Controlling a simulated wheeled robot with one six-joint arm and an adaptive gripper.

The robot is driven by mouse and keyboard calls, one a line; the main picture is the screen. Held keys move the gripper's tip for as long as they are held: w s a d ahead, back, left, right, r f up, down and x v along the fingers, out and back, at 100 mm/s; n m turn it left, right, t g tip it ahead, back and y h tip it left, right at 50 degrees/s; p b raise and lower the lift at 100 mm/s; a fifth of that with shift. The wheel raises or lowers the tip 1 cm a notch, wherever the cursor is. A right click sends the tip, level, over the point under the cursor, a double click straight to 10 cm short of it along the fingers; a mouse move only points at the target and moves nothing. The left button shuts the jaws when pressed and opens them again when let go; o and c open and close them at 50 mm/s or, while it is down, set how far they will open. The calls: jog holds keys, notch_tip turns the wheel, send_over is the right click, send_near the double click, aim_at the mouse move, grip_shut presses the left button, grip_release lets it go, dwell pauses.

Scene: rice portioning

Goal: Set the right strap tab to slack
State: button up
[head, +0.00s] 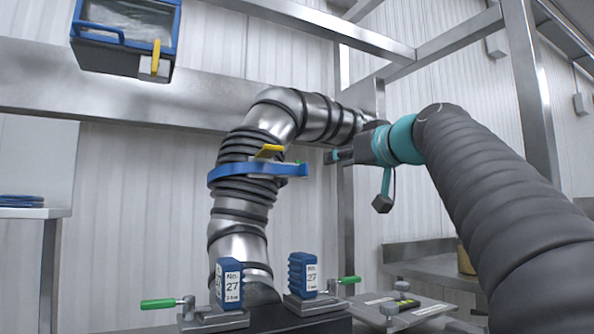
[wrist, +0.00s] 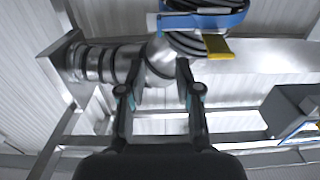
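A blue strap (head: 225,173) circles the ribbed black section of a silver pipe in the head view. A yellow tab (head: 269,151) sticks up from the strap's front and tilts toward the right. In the wrist view the strap (wrist: 225,20) and yellow tab (wrist: 215,47) are at the top, right of centre. It is the only tab I see on this strap; I cannot tell its setting. My gripper (head: 335,156) is right of the strap, apart from it. In the wrist view the gripper's (wrist: 158,68) two fingers are spread with nothing between them.
A blue-framed clear bin (head: 125,35) with its own yellow tab (head: 155,57) hangs at upper left. Below, blue blocks (head: 228,284) (head: 303,274) marked 27 sit in clamps with green handles (head: 158,304). Steel frame posts (head: 530,90) stand at right.

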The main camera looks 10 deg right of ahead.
aim_at(307, 168)
jog(key=p+x, duration=0.3)
jog(key=x, duration=0.9)
jog(key=shift+w+f+p, duration=0.1)
jog(key=shift+w+p, duration=0.25)
jog(key=shift+w, duration=0.05)
grip_shut()
